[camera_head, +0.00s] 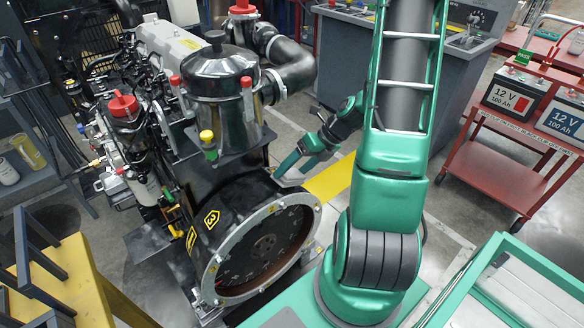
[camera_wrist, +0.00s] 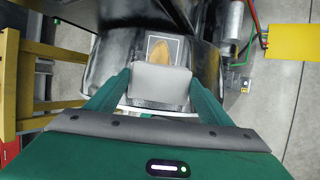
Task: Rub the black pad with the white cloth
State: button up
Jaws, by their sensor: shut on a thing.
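My gripper (camera_wrist: 162,88) is shut on the white cloth (camera_wrist: 161,78), a pale grey-white block between its two green fingers in the wrist view. Just beyond the cloth is the black pad (camera_wrist: 181,55), a dark surface with a thin white outline around a brown-orange smear (camera_wrist: 168,54). The cloth covers the near part of the outline. I cannot tell whether the cloth touches the pad. In the head view my gripper (camera_head: 290,168) is low at the right side of the engine, above the black flywheel housing; the cloth and pad are not clear there.
The diesel engine (camera_head: 180,48) fills the left, with a shiny canister (camera_head: 222,100) rising near my gripper. A yellow stand (camera_head: 62,285) is at lower left. A red cart (camera_head: 490,165) with batteries is at right, and a grey console (camera_head: 345,60) stands behind.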

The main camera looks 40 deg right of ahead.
jog(key=shift+w+a+r, duration=0.1)
jog(key=shift+w, duration=3.8)
jog(key=d+r, duration=0.3)
jog(key=r, duration=0.2)
jog(key=shift+d+r, duration=0.1)
jog(key=shift+r, duration=0.05)
jog(key=shift+d+r, duration=0.35)
jog(key=shift+r, duration=0.3)
jog(key=shift+d+r, duration=0.35)
jog(key=shift+r, duration=0.25)
